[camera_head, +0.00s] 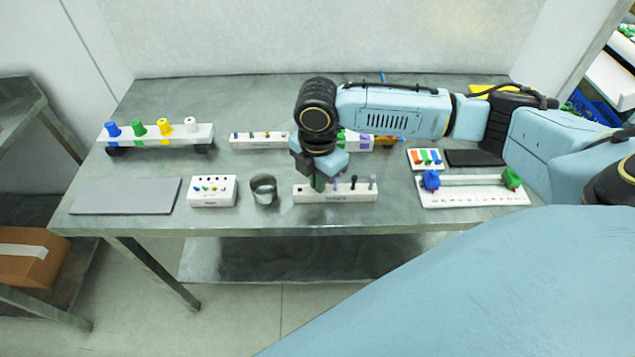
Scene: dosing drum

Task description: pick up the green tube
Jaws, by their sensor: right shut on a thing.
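My right gripper (319,174) points down over the white rack (334,196) near the table's front edge. It is shut on the green tube (318,184), whose dark green body shows just below the fingers. The tube is upright at the left part of the rack; I cannot tell whether its lower end is still in its hole. The gripper covers the tube's upper part. A few dark and grey pieces (372,182) stand in the rack to the right. My left gripper is not in view.
A metal cup (264,189) and a white block with small knobs (212,191) stand left of the rack. A rail with coloured funnel-like pieces (160,133) is at the back left. A white ruled fixture (474,192) is at the right. A grey plate (126,195) lies bare at the left.

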